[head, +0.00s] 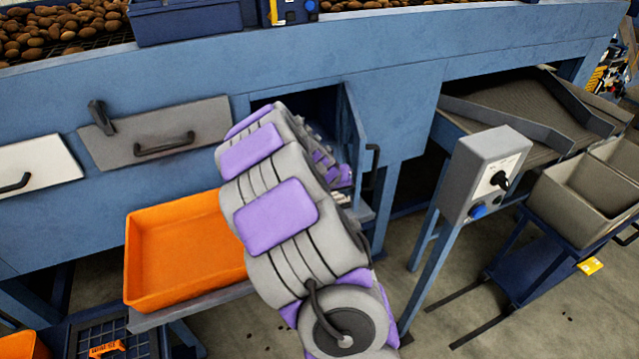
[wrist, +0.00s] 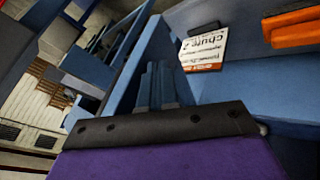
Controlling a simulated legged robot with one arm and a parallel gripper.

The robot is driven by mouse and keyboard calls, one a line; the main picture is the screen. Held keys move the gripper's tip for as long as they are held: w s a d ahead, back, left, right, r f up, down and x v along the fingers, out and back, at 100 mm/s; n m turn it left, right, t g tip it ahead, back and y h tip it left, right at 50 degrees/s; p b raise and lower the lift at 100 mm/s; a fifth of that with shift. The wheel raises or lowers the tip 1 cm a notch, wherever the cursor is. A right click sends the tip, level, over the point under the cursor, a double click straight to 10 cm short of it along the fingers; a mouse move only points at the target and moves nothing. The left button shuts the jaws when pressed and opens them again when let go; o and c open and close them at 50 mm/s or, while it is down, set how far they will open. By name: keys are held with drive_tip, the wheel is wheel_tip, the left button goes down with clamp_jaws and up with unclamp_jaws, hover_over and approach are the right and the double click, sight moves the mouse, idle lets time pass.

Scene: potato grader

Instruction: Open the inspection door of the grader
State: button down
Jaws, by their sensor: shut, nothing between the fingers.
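The blue grader (head: 300,75) has an opening in its front. The inspection door (head: 353,125) stands swung outward at the right side of this opening, seen nearly edge-on, with a dark handle (head: 374,160) on its outer side. My arm reaches into the opening area and hides much of it, and my gripper's tips are hidden in the head view. In the wrist view, my gripper (wrist: 158,88) is shut and empty, beside a slanting blue panel (wrist: 128,65) that looks like the door. I cannot tell whether they touch.
An orange tray (head: 180,285) sits left of my arm below the opening. A grey control box (head: 485,175) on a blue post stands to the right. A grey hatch with a handle (head: 163,145) is left of the opening. A white label (wrist: 205,48) shows inside.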

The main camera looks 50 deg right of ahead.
sight(372, 188)
drive_tip(key=shift+n+t, duration=0.6)
drive_tip(key=shift+n, duration=0.3)
drive_tip(key=shift+s+d+r+p, duration=0.1)
drive_tip(key=shift+s+d+p, duration=0.25)
drive_tip(key=shift+s+d, duration=1)
drive_tip(key=shift+s+d+r+p, duration=0.1)
drive_tip(key=shift+s+d+p, duration=0.25)
drive_tip(key=shift+s+d, duration=0.95)
